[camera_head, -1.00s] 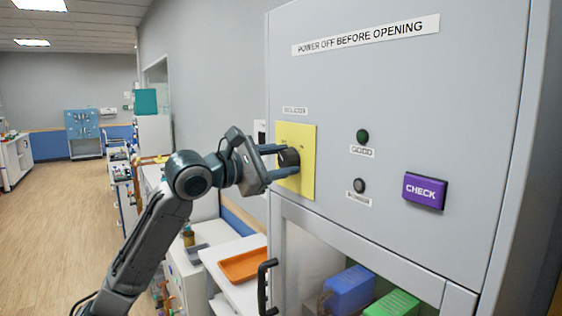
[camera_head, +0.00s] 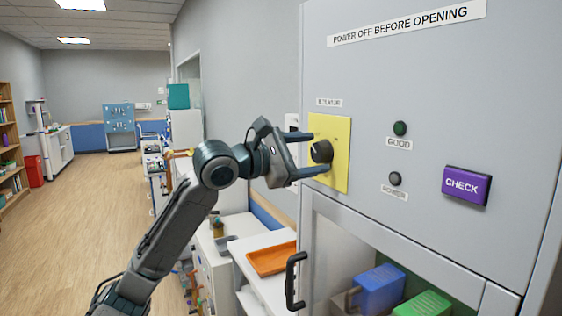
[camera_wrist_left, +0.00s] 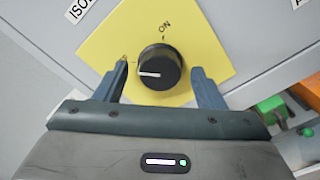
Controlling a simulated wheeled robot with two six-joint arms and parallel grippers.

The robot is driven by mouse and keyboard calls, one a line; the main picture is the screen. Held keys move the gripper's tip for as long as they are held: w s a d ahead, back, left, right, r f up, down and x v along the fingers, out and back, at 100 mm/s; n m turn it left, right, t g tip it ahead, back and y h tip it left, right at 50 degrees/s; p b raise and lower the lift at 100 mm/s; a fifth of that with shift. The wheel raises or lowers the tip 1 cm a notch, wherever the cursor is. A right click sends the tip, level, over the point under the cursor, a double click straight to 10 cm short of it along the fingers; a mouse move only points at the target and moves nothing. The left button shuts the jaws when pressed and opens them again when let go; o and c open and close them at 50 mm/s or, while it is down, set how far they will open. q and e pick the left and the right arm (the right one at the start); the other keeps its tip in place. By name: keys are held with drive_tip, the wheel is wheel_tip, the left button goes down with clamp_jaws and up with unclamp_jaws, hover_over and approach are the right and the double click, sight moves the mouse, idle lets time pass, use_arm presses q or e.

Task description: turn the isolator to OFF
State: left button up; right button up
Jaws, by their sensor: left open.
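The isolator is a round black knob (camera_head: 321,151) on a yellow plate (camera_head: 340,160) on the grey cabinet front. In the left wrist view the knob (camera_wrist_left: 159,68) has a white pointer line directed left, away from the ON mark above it. The pointer lies near a small mark at the left that is partly hidden by a fingertip, so I cannot read it in full. My left gripper (camera_head: 320,152) is open, one finger on each side of the knob. In the left wrist view gaps show between fingers (camera_wrist_left: 160,78) and knob. My right gripper is out of view.
The cabinet has a dark green lamp (camera_head: 400,128), a dark lamp (camera_head: 395,178) and a purple CHECK button (camera_head: 467,186). Below is a clear door with a black handle (camera_head: 296,280). An orange tray (camera_head: 272,258) lies on a counter at the left. Floor further left is clear.

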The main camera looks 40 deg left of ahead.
use_arm(q)
drive_tip(key=b+v, duration=0.8)
drive_tip(key=v, duration=0.1)
drive_tip(key=shift+s, duration=0.25)
idle(0.4)
